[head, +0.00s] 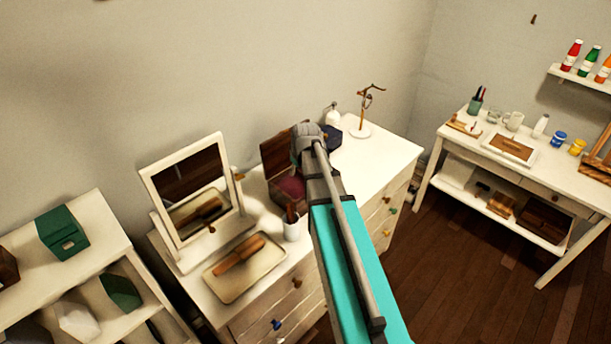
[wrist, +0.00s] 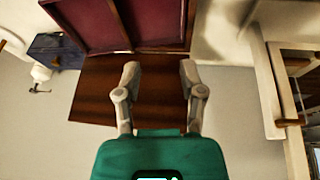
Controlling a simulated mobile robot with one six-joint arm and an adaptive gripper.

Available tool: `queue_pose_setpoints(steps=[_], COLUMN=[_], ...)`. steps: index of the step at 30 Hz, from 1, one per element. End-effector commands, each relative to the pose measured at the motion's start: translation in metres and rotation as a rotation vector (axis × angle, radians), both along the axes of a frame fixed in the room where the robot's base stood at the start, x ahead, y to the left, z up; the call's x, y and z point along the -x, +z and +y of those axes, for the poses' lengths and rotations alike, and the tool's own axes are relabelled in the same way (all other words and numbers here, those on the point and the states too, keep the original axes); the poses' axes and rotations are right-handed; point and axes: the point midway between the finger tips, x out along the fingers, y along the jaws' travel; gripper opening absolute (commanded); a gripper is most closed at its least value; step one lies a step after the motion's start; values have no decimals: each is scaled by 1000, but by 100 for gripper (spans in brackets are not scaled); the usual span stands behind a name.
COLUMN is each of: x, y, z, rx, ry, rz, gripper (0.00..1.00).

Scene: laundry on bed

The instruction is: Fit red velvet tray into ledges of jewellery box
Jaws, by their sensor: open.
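The jewellery box (head: 272,160) stands open on the white dresser, its brown lid raised at the back. Red velvet (head: 291,187) shows inside it, partly hidden by my arm. In the wrist view, two red velvet sections (wrist: 88,22) with a wooden divider between them lie beyond my fingertips, at the top edge. I cannot tell whether they are the tray or the box's own lining. The brown lid panel (wrist: 95,95) lies behind my fingers. My gripper (wrist: 159,72) is open with nothing between its fingers. In the head view its fingertips are hidden.
A mirror (head: 190,185) and a shallow tray (head: 222,292) holding a brush stand left of the box. A white cup (head: 293,230) is in front of it. A navy box (head: 333,142) and a jewellery stand (head: 360,132) are to the right. The dresser's right end is clear.

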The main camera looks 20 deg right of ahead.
Motion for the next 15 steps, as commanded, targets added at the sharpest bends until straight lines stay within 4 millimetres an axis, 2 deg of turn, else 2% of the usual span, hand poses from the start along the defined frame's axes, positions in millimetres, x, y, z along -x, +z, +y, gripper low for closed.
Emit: queue_pose_setpoints(steps=[1,3,6,15], x=[-11,-18,-23,-25], y=[3,6,8,9], z=[-16,-30,-44,-49], rx=[12,29,45,54], ry=[12,29,46,58], rz=[-17,-38,-57,-67], gripper=[51,51,51,51])
